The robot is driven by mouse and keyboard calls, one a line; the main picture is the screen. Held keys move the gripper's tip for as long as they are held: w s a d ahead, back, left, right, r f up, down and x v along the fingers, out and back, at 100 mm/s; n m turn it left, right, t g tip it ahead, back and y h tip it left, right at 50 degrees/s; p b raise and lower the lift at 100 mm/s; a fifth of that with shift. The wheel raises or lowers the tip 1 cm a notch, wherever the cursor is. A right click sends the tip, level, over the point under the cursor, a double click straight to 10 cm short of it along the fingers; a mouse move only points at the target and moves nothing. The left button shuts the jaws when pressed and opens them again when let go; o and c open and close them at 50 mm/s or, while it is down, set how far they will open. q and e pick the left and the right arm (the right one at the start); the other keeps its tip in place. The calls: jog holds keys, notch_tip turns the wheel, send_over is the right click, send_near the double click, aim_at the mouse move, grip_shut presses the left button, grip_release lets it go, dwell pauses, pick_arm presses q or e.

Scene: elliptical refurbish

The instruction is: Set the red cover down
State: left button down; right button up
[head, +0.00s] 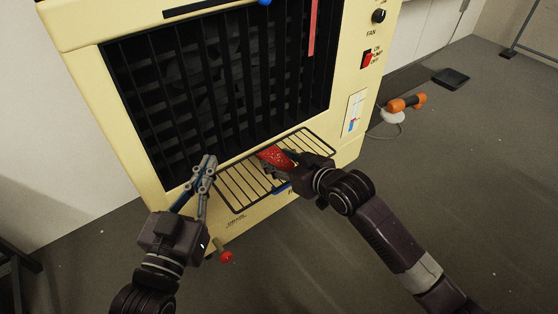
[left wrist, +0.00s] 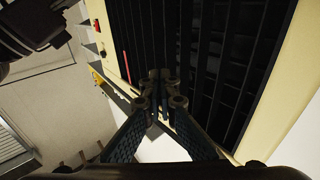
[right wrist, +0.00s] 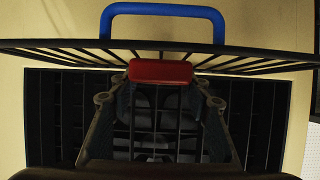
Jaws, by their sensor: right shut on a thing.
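The red cover (head: 274,157) is in my right gripper (head: 277,167), close over the wire rack on the front of the cream cooler. In the right wrist view the red cover (right wrist: 160,72) shows as a red block between the fingers, which are shut on it. I cannot tell whether it touches the rack. My left gripper (head: 207,168) is in front of the dark grille's lower left part. Its fingertips are together and look empty; they also meet in the left wrist view (left wrist: 162,80).
The wire rack (head: 239,188) juts from the cooler (head: 345,135), with a blue handle (head: 282,188) below it. A red knob (head: 226,257) is at the lower left. An orange-handled tool (head: 405,102) lies at the right. The left part of the rack is bare.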

jog(key=o, duration=1.4)
